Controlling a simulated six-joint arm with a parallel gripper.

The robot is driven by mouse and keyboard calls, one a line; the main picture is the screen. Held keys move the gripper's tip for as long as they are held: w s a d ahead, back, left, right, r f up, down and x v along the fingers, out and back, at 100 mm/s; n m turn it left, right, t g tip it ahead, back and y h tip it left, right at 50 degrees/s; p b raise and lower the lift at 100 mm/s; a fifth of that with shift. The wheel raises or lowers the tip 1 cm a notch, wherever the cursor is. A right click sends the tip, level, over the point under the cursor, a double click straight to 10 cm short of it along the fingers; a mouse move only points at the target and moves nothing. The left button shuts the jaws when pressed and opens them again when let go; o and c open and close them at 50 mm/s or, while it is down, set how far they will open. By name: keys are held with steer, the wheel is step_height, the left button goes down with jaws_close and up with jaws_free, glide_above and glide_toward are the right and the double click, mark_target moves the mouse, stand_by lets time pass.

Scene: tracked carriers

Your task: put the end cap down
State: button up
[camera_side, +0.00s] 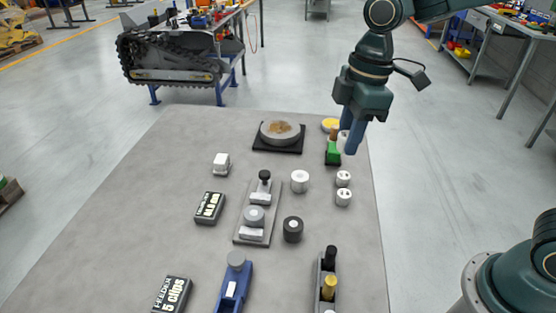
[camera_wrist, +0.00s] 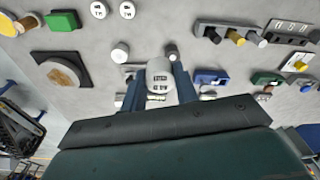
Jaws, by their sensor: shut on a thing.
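My gripper (camera_side: 352,150) hangs over the far right part of the grey table, its blue fingers pointing down. In the wrist view the fingers (camera_wrist: 160,88) are shut on the end cap (camera_wrist: 160,76), a pale round piece with dark markings on its face. In the side view a small white part beside the fingers (camera_side: 343,137) seems to be this cap, mostly hidden. I cannot tell its height above the table. Two similar white pieces with dark marks (camera_side: 343,178) (camera_side: 343,197) stand on the table nearer the camera.
A green block (camera_side: 333,154) stands close left of the fingers, with a yellow disc (camera_side: 330,125) behind. Left of these is a round plate on a black square base (camera_side: 280,133). A white cylinder (camera_side: 300,181), black roll (camera_side: 293,229) and grey fixture (camera_side: 251,238) stand nearer.

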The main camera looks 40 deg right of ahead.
steer(key=w+a+r+n, duration=0.2)
steer(key=w+a+n, duration=0.2)
steer(key=a, duration=0.3)
steer(key=w+a+r+n, duration=0.2)
steer(key=w+a+n, duration=0.2)
steer(key=a, duration=0.4)
steer(key=shift+w+r+g, duration=0.3)
steer(key=shift+w+g, duration=0.1)
steer(key=shift+w, duration=0.2)
steer(key=shift+f, duration=0.1)
glide_above(253, 213)
steer(key=f, duration=1.5)
steer(key=shift+d+f, duration=0.2)
steer(key=shift+f, duration=0.1)
steer(key=shift+f, duration=2.1)
steer(key=shift+f, duration=0.2)
steer(key=o, duration=0.9)
steer(key=shift+o, duration=0.2)
